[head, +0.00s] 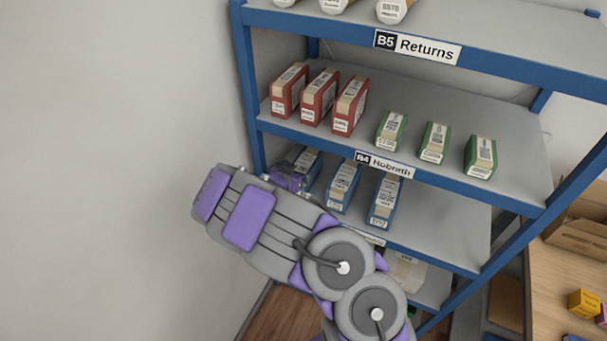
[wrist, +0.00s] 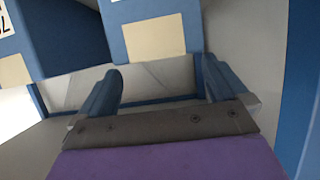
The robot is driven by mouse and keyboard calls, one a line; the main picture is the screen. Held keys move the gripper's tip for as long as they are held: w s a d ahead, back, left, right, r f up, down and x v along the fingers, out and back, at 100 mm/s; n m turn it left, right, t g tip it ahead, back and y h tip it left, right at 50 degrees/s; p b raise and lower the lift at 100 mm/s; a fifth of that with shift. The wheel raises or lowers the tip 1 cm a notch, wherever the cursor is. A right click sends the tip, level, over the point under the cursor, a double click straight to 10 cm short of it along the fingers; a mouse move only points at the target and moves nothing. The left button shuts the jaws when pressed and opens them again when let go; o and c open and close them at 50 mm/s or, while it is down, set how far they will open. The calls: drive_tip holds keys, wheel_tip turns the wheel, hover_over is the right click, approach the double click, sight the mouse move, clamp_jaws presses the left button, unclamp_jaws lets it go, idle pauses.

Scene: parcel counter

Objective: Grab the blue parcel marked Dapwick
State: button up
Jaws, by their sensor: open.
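My gripper (head: 290,180) is at the left end of this row, partly hidden by my arm. In the wrist view my gripper (wrist: 160,72) is open, its fingers apart and empty. A blue parcel with a tan patch (wrist: 165,38) lies straight ahead between the fingertips. Another blue parcel (wrist: 14,70) shows at the left.
The shelf above holds red parcels (head: 319,97) and green parcels (head: 435,142). The rack's blue left post (head: 247,85) and a plain wall are close to my gripper. A cardboard box (head: 580,225) and a yellow block (head: 583,303) are on the wooden counter at right.

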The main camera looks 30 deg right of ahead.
sight(303, 164)
drive_tip(key=shift+w+d+f, duration=0.15)
drive_tip(key=shift+w+d, duration=0.05)
drive_tip(key=shift+d, duration=0.15)
drive_tip(key=shift+w+d+f, duration=0.35)
drive_tip(key=shift+d, duration=0.05)
drive_tip(key=shift+w+d+f+b, duration=0.2)
drive_tip(key=shift+w+f+b, duration=0.1)
drive_tip(key=shift+w, duration=0.1)
drive_tip(key=shift+w+d+f+b, duration=0.15)
drive_tip(key=shift+w+d+b, duration=0.05)
drive_tip(key=shift+w+b, duration=0.15)
drive_tip(key=shift+x, duration=0.9)
drive_tip(key=shift+d+r, duration=0.1)
drive_tip(key=shift+r, duration=0.05)
drive_tip(key=c, duration=1.8)
